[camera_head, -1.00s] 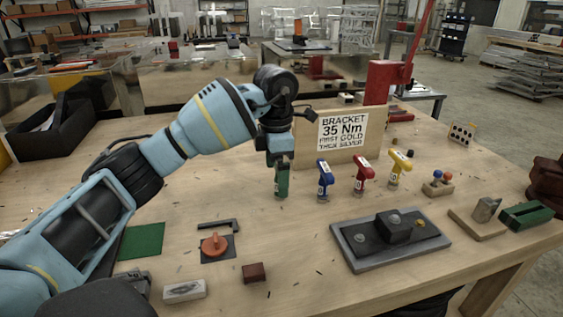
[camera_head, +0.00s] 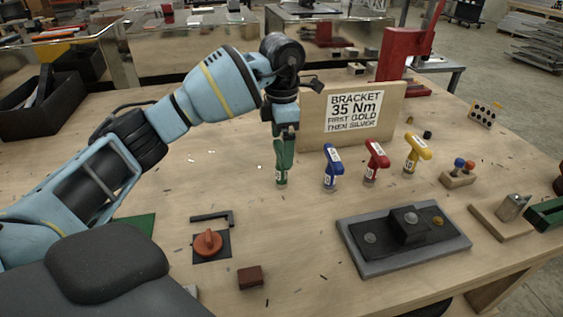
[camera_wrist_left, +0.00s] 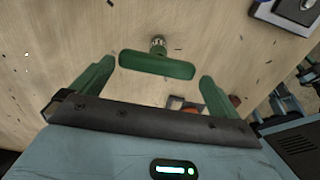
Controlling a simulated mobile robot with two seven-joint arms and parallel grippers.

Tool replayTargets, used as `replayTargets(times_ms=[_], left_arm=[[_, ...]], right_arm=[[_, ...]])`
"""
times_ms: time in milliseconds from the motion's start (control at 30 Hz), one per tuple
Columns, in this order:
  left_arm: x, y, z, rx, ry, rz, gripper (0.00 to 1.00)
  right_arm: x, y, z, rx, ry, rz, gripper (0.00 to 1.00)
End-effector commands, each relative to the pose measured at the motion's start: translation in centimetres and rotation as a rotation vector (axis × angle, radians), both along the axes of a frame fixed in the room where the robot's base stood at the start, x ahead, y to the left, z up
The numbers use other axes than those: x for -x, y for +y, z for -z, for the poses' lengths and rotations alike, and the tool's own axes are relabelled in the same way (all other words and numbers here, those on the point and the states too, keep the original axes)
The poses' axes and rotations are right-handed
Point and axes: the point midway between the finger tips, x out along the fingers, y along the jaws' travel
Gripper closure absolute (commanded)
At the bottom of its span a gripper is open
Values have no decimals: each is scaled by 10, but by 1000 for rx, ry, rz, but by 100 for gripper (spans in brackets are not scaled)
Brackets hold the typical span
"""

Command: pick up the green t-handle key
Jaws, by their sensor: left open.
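The green t-handle key (camera_head: 282,177) stands upright on the wooden table, left of the other keys. In the left wrist view its crossbar (camera_wrist_left: 157,66) lies crosswise between my two green fingertips, with clear gaps at both ends. My left gripper (camera_head: 284,150) points down over the key, open and empty. Its fingers hide much of the key's top in the head view, and green on green makes the border hard to see. My right gripper is in neither view.
A blue key (camera_head: 332,168), a red key (camera_head: 375,162) and a yellow key (camera_head: 416,153) stand to the right. A wooden sign (camera_head: 392,115) stands behind them. A grey plate with a black block (camera_head: 372,262) lies in front, and an orange knob (camera_head: 208,242) at front left.

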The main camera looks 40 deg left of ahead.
Motion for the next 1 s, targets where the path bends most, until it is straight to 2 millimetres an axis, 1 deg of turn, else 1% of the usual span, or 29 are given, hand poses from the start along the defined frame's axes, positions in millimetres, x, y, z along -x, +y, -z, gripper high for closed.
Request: replayTargets(times_ms=[33, 167, 233, 500, 600, 867, 1000], left_arm=[[0, 0, 3, 0, 0, 0, 0], [0, 0, 5, 0, -1, 0, 0], [0, 0, 10, 0, 0, 0, 0], [-1, 2, 46, -1, 1, -1, 0], [-1, 2, 53, 0, -1, -1, 0], [-1, 1, 55, 0, -3, -1, 0], [-1, 1, 55, 0, -3, -1, 17]], right_arm=[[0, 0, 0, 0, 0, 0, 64], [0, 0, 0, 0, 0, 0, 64], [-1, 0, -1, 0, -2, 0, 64], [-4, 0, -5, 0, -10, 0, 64], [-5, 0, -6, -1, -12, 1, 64], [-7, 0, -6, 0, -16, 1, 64], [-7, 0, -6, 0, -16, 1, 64]])
